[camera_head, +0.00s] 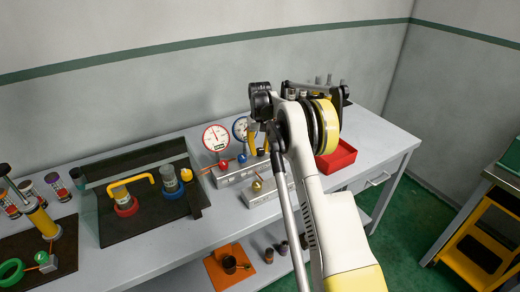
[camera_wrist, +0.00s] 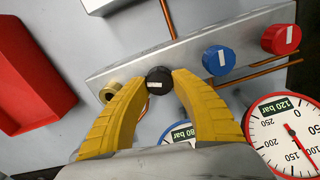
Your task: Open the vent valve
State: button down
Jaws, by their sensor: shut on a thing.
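A silver manifold block (camera_wrist: 190,50) carries a black knob (camera_wrist: 158,80), a blue knob (camera_wrist: 217,61) and a red knob (camera_wrist: 281,39) in a row, each with a white mark. No label on view names the vent valve. My gripper (camera_wrist: 160,78) has its yellow fingers shut on the black knob, one on each side. In the head view, my gripper (camera_head: 261,145) is at the right end of the block, beside the blue knob (camera_head: 242,158). The 120 bar gauge (camera_wrist: 284,136) is beside the block. The 80 bar gauge (camera_wrist: 177,133) is partly hidden behind a finger.
A brass fitting (camera_wrist: 110,91) sits at the block's end. Copper pipes run beside the block. A red tray (camera_head: 337,160) stands to the right. A second silver block (camera_head: 262,190) lies in front.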

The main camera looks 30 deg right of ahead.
aim_at(259, 150)
jog(key=shift+n, duration=1.5)
jog(key=c, duration=1)
grip_release()
jog(key=shift+c, duration=0.2)
notch_tip(259, 150, up, 12)
jog(key=shift+a, duration=0.1)
